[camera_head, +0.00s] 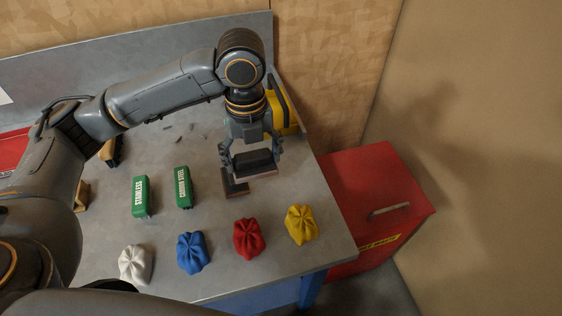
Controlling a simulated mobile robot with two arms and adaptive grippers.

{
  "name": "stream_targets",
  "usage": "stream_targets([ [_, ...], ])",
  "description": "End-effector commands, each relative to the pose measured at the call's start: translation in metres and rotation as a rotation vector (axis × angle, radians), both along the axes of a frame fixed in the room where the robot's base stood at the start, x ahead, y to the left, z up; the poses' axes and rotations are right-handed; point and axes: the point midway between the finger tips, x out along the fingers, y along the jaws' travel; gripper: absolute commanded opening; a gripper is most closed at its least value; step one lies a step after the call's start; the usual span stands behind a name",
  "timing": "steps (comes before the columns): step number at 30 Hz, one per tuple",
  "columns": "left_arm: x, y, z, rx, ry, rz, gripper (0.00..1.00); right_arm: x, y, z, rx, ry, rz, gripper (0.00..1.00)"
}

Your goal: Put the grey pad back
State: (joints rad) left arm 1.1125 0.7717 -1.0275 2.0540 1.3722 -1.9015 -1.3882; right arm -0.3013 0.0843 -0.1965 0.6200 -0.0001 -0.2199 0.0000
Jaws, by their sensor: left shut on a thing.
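My left gripper (251,152) reaches over the right part of the grey bench and is shut on a dark block with a pale grey-pink underside (255,170). This looks like the grey pad. It appears to be held slightly above the bench, though I cannot tell the exact gap. A second dark block with a brownish base (235,188) lies just below left of it, partly hidden by the held one. My right gripper is not in view.
Green blocks marked STAINLESS (140,196) and CARBON STEEL (183,187) stand to the left. White (135,265), blue (193,253), red (249,239) and yellow (301,224) cloths line the front. A yellow-and-black thing (285,106) stands behind my gripper; a red chest (375,200) is right.

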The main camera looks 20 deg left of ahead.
Motion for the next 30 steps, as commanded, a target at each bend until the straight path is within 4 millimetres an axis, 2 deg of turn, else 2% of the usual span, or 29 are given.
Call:
stream_targets([
  [5, 0.043, -0.016, -0.018, 0.001, 0.003, 0.003, 0.47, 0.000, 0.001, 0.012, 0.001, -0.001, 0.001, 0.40],
  [9, 0.063, -0.023, -0.047, 0.000, 0.004, 0.003, 0.47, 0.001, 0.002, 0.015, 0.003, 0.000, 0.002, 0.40],
  [12, 0.074, -0.027, -0.061, 0.001, 0.002, 0.002, 0.47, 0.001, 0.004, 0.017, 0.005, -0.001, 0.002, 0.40],
  [20, 0.088, -0.032, -0.081, 0.001, 0.002, 0.002, 0.47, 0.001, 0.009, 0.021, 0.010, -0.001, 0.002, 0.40],
  [25, 0.087, -0.031, -0.103, 0.001, 0.002, 0.001, 0.47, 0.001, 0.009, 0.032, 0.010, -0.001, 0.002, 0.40],
  [30, 0.087, -0.031, -0.109, 0.000, 0.000, 0.001, 0.47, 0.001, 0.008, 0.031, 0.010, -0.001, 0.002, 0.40],
])
